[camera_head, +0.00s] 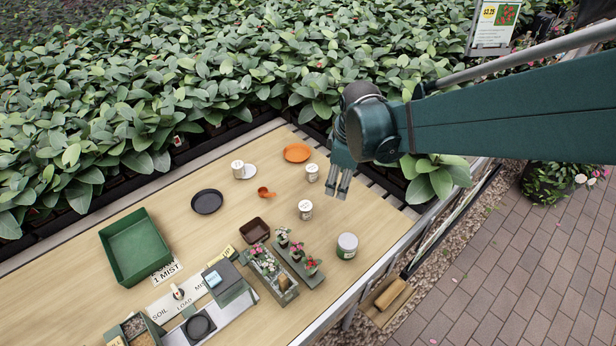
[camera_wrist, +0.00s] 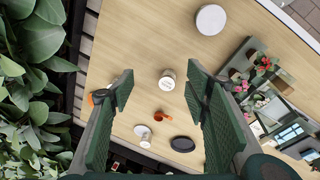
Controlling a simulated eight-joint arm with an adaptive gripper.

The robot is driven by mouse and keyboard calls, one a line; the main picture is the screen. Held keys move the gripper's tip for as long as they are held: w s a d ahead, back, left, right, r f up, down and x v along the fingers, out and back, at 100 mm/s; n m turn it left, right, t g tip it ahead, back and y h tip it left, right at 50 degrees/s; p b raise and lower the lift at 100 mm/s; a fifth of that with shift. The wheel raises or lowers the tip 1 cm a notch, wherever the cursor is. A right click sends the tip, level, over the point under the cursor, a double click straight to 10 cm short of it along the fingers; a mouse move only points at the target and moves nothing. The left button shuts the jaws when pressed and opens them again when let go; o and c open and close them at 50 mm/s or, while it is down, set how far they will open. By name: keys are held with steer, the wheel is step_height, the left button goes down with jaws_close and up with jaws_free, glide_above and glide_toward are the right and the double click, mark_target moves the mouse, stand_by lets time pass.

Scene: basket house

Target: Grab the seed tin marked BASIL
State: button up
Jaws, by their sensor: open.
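Small white tins stand on the wooden table: one in the middle (camera_head: 305,209), one near the orange plate (camera_head: 312,172), and one on a white saucer (camera_head: 238,169). Their lettering is too small to read, so I cannot tell which is marked BASIL. My gripper (camera_head: 343,190) is open and empty, above the table to the right of the tins. In the wrist view, the middle tin (camera_wrist: 167,82) shows between the spread fingers (camera_wrist: 160,84), well below them. The left finger hides most of the area near the orange plate.
A larger pale-lidded tin (camera_head: 347,246) stands near the front edge. An orange plate (camera_head: 297,153), orange scoop (camera_head: 266,193), black plate (camera_head: 207,202), brown tray (camera_head: 254,231) and potted flowers (camera_head: 297,258) are around. A green bin (camera_head: 137,247) is at left. Leafy plants line the back.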

mark_target(305, 206)
steer(key=w+a+f+n, duration=0.1)
steer(key=a+f+n, duration=0.1)
steer(key=a+f, duration=0.1)
steer(key=w+a+f+n+g+p, duration=0.1)
steer(key=w+a+f+n, duration=0.1)
steer(key=a+f, duration=0.1)
steer(key=w+a+f+n+g, duration=0.1)
steer(key=a+f+n, duration=0.1)
steer(key=a+f, duration=0.2)
steer(key=shift+w+f+h+p, duration=0.15)
steer(key=shift+f+h+p, duration=0.15)
steer(key=shift+f, duration=0.25)
steer(key=shift+a+f+n, duration=0.3)
steer(key=shift+f+n, duration=0.2)
steer(key=shift+f, duration=0.05)
steer(key=shift+f, duration=1.3)
steer(key=shift+f, duration=0.1)
steer(key=shift+w+a+f+b, duration=0.1)
steer(key=shift+f+b, duration=0.3)
steer(key=shift+f, duration=0.9)
steer(key=shift+a+f+b, duration=0.1)
steer(key=shift+f+b, duration=0.3)
steer(key=shift+f, duration=0.85)
steer(key=c, duration=1)
